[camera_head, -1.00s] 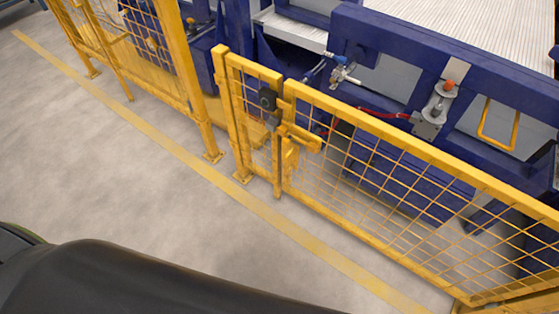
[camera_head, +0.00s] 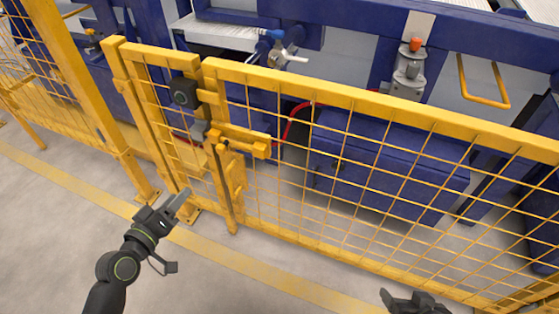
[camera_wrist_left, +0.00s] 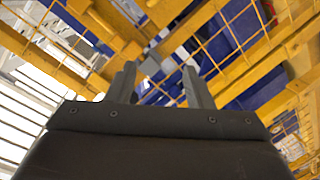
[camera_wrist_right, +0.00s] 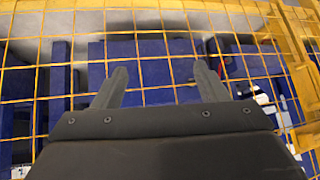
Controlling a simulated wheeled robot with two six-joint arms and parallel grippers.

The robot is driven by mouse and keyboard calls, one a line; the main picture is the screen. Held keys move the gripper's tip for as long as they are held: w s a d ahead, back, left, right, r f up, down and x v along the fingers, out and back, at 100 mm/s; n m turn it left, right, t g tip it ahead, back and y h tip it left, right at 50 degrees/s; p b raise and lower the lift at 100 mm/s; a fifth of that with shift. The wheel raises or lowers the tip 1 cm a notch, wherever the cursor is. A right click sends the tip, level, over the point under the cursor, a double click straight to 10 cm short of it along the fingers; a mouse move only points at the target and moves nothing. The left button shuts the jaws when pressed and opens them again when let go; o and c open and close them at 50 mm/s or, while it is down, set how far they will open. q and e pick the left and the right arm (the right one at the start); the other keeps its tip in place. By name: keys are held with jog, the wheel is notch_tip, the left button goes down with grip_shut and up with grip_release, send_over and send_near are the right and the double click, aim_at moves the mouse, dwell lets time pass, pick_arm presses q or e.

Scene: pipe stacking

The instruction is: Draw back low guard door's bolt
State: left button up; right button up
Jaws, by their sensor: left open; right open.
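The low yellow guard door (camera_head: 380,160) with wire mesh stands across the head view. Its yellow bolt (camera_head: 240,139) lies across the gap between the door's edge post and the short fixed panel (camera_head: 165,110). A small dark knob shows at the bolt's left end. My left gripper (camera_head: 180,207) is open and empty, below and left of the bolt, in front of the fence. In the left wrist view its fingers (camera_wrist_left: 160,84) point toward yellow bars. My right gripper (camera_head: 405,298) is at the bottom edge of the head view, and the right wrist view (camera_wrist_right: 158,88) shows it open before mesh.
A black round-faced box (camera_head: 184,93) sits on the fixed panel above the bolt. A tall yellow fence post (camera_head: 75,95) stands to the left. Blue machinery (camera_head: 390,165) is behind the mesh. The grey floor (camera_head: 60,210) in front is clear, with a yellow line.

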pick_arm(q)
notch_tip(320, 180, up, 3)
jog(key=s+d+t+h+b, duration=0.1)
jog(key=d+h+b, duration=0.1)
jog(key=d+b, duration=0.1)
send_near(218, 152)
jog(key=w, duration=0.1)
jog(key=w+d, duration=0.1)
jog(key=w, duration=0.2)
jog(key=shift+d+m, duration=0.4)
jog(key=x, duration=0.7)
jog(key=shift+w+d, duration=0.15)
jog(key=shift+w, duration=0.25)
pick_arm(e)
jog(key=w+r+t, duration=0.3)
jog(key=r, duration=0.2)
jog(key=shift+r+t+h, duration=0.3)
